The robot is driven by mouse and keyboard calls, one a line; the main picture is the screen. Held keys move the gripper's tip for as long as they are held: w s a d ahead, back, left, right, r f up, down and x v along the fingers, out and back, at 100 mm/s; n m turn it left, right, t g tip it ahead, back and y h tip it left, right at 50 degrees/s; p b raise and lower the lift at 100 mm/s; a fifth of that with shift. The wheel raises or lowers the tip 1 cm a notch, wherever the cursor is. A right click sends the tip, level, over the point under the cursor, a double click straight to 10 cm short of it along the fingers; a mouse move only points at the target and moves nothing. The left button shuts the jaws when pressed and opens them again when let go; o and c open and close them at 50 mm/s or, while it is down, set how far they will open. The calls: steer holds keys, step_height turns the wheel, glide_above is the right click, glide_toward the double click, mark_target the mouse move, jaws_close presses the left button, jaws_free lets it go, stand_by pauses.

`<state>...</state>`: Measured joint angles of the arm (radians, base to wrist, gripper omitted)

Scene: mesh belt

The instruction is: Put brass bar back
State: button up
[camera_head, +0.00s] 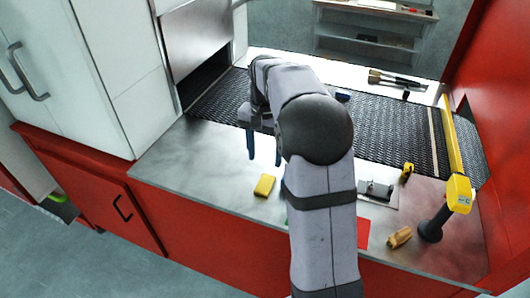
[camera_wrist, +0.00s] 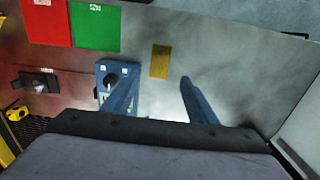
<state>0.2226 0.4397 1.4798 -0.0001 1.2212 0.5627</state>
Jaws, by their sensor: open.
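The brass bar (camera_head: 264,185) is a small yellow block lying flat on the grey metal counter (camera_head: 200,165), in front of the belt. In the wrist view the brass bar (camera_wrist: 160,62) shows between and just beyond the blue fingertips. My gripper (camera_head: 265,160) is open and empty, above the counter on the belt side of the bar. In the wrist view my gripper (camera_wrist: 158,78) has its two fingers spread apart. A blue fixture (camera_wrist: 113,72) with a white label lies left of the bar, partly hidden by a finger.
A green mat (camera_wrist: 95,27) and a red mat (camera_wrist: 47,20) lie beside the fixture. A dark clamp-like device (camera_head: 376,188), a yellow-headed scanner (camera_head: 457,195) and a tan piece (camera_head: 400,237) are at right. The mesh belt (camera_head: 385,130) runs behind. Counter left of the bar is clear.

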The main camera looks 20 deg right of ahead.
steer(key=shift+r, duration=0.6)
steer(key=s+a+f+n, duration=0.4)
steer(key=s+a, duration=0.2)
steer(key=s, duration=0.3)
steer(key=shift+s, duration=0.2)
steer(key=shift+o, duration=0.4)
steer(key=s+a+f+n, duration=0.2)
steer(key=s+f, duration=0.1)
steer(key=s, duration=0.3)
steer(key=s+a+f+n, duration=0.2)
steer(key=s+f+n, duration=0.1)
steer(key=s, duration=0.4)
steer(key=shift+f, duration=0.15)
